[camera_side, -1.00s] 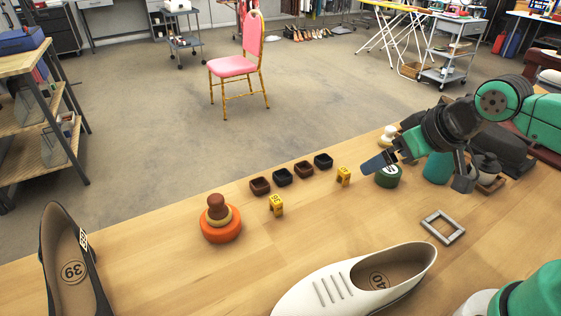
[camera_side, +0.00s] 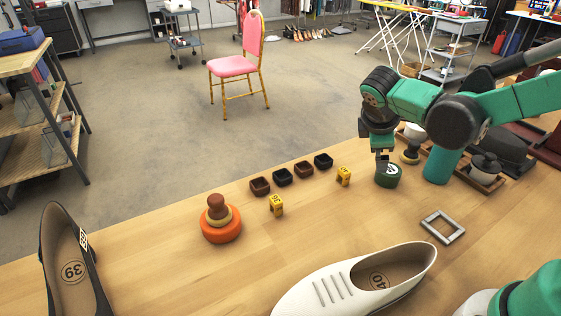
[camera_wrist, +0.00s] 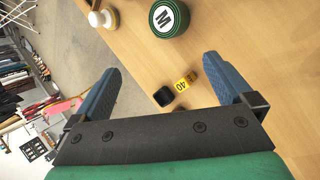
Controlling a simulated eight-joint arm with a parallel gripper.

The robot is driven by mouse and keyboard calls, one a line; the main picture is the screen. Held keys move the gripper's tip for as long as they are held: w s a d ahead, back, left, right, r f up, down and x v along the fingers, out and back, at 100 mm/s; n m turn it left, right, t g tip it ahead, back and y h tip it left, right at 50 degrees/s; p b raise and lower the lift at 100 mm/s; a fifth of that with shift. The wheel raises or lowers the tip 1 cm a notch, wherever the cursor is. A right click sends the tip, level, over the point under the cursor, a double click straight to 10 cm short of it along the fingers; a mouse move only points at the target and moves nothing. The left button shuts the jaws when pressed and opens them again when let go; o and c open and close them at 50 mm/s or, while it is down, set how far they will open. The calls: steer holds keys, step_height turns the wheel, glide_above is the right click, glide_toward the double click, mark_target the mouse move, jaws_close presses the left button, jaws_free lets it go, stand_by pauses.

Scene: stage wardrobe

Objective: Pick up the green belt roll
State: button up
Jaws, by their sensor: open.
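The green belt roll (camera_side: 388,176) is a short dark green cylinder lying flat on the wooden table, with a white round label on top. In the wrist view the roll (camera_wrist: 170,20) shows its label with an "M" at the top edge, beyond my fingertips. My gripper (camera_side: 384,157) points down at the roll in the side view, and its lower end overlaps the roll's top edge there; I cannot tell whether they touch.
A yellow number tag (camera_side: 344,176) and small dark trays (camera_side: 323,160) stand left of the roll. A grey frame (camera_side: 442,227) and white shoe (camera_side: 350,282) lie nearer; an orange stack (camera_side: 220,222) stands left.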

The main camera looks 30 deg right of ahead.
mark_target(390, 169)
steer(key=f+n+h, duration=0.1)
steer(key=w+d+f+n+g+h, duration=0.1)
steer(key=w+f+n+h, duration=0.1)
steer(key=f+n, duration=0.1)
steer(key=shift+w+d+f+g+h, duration=0.1)
steer(key=shift+w+d+g+h, duration=0.1)
steer(key=shift+g+h, duration=0.2)
steer(key=f+n+h, duration=0.1)
steer(key=f+g+h, duration=0.1)
steer(key=f+n, duration=0.1)
steer(key=shift+s+d+f+n+h, duration=0.15)
steer(key=shift+s+f+n+h, duration=0.15)
steer(key=shift+s+h, duration=0.1)
steer(key=shift+s+f+n+g+h, duration=0.2)
steer(key=shift+f+n+g+h, duration=0.1)
steer(key=shift+f+g, duration=0.15)
steer(key=shift+x, duration=2.8)
steer(key=c, duration=1.3)
steer(key=shift+r, duration=0.2)
